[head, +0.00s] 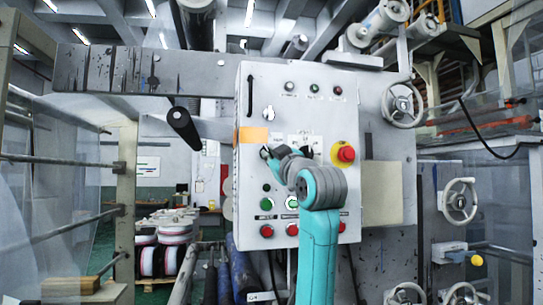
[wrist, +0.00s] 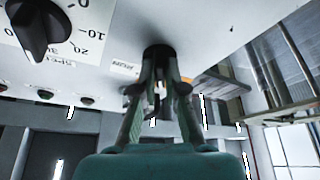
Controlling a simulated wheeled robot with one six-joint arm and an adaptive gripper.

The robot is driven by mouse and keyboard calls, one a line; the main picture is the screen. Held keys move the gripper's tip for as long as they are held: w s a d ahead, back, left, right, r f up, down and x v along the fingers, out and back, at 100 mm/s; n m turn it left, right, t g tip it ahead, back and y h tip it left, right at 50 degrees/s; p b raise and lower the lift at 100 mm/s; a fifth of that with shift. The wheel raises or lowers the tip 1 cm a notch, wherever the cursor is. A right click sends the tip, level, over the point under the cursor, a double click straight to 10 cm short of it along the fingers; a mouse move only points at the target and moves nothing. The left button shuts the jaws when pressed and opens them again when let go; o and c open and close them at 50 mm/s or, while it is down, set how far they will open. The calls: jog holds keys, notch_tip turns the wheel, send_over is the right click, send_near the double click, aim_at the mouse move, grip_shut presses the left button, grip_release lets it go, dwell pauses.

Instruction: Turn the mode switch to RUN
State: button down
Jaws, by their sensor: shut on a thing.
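The white control panel (head: 312,100) fills the middle of the head view. My gripper (head: 268,153) reaches to its middle-left part, and my arm covers much of that area. In the wrist view my gripper (wrist: 158,90) is shut on a black switch knob (wrist: 158,52) on the panel face. The knob's pointer is hidden between the fingers, so I cannot tell which position it is in. A small label (wrist: 124,68) sits beside the knob, too small to read.
A black dial (wrist: 42,25) with a numbered scale is beside the knob. A red emergency button (head: 346,153) is to the right. Green buttons (head: 267,204) and red buttons (head: 267,230) line the lower panel. An orange label (head: 253,135) is above my gripper. A handwheel (head: 403,104) stands further right.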

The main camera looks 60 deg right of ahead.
jog(key=shift+w+a+m+g+h, duration=0.15)
jog(key=shift+m+g+h, duration=1.1)
jog(key=shift+m, duration=2.35)
jog(key=shift+w+a+m+g+h, duration=0.1)
jog(key=shift+m+g+h, duration=1.1)
jog(key=shift+m, duration=2.4)
jog(key=shift+w+a+m+g+h, duration=0.15)
jog(key=shift+m+g+h, duration=0.4)
jog(key=shift+m+g, duration=2.2)
jog(key=shift+d+m+t, duration=0.1)
jog(key=shift+m+t, duration=0.8)
jog(key=shift+m, duration=0.05)
jog(key=c, duration=1.2)
grip_release()
jog(key=shift+c, duration=0.2)
jog(key=v, duration=1.2)
